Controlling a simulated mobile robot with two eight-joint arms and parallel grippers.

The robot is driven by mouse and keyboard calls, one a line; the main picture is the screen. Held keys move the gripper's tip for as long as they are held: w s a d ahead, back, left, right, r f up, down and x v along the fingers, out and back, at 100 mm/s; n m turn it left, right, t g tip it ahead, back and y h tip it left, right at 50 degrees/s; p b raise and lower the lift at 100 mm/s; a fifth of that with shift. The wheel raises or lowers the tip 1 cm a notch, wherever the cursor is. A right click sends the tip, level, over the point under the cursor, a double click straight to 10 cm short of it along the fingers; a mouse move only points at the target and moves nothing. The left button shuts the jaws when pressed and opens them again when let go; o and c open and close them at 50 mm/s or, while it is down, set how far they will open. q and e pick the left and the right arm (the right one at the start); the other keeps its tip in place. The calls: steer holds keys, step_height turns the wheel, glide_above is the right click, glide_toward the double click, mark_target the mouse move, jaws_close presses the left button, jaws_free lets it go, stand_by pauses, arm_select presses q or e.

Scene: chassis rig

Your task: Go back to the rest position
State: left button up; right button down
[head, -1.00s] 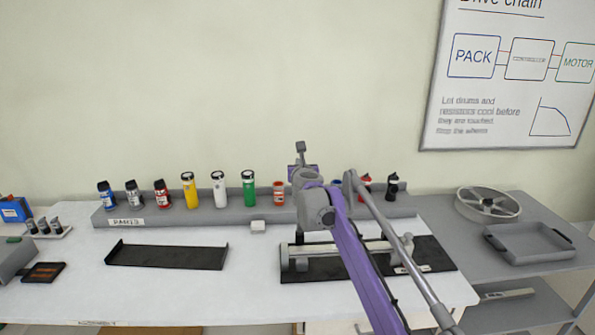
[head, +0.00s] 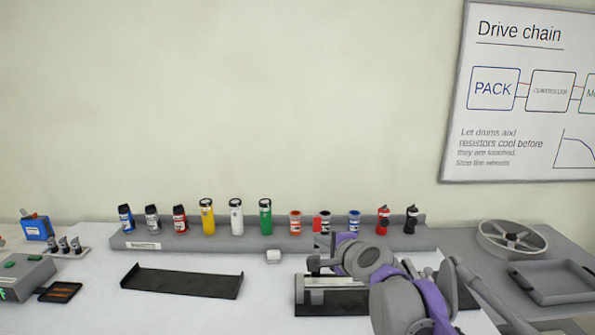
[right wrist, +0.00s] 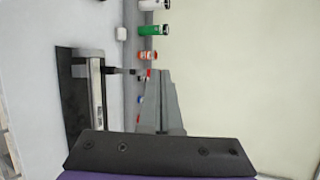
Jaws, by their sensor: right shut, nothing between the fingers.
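My right gripper (right wrist: 161,76) is shut and empty; its grey fingers lie together in the right wrist view. In the head view my right arm comes in from the lower right, its purple and grey wrist in front of the fixture (head: 330,284) on a black base. The arm hides much of that fixture, which also shows at the left of the right wrist view (right wrist: 97,95). I cannot tell how far the fingers are from the fixture. My left gripper is not in view.
A grey rack (head: 185,242) holds several coloured cylinders along the back of the white table (head: 265,305). A black tray (head: 182,282) lies left of the fixture. A spoked wheel (head: 512,239) and grey tray (head: 555,283) are on the right shelf. The table's front middle is clear.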

steer(key=s+d+f+n+g+h, duration=0.1)
steer(key=s+d+f+n, duration=0.3)
steer(key=s+f, duration=0.5)
steer(key=s+d+f+n+g+h, duration=0.2)
steer(key=s+d+f+n+g, duration=0.2)
steer(key=s+f, duration=0.5)
steer(key=s+d+f+n+g+h, duration=0.2)
steer(key=s+d+f+n, duration=0.2)
steer(key=s, duration=1.3)
step_height(320, 180, down, 5)
steer(key=n, duration=0.3)
steer(key=shift+s+n, duration=0.3)
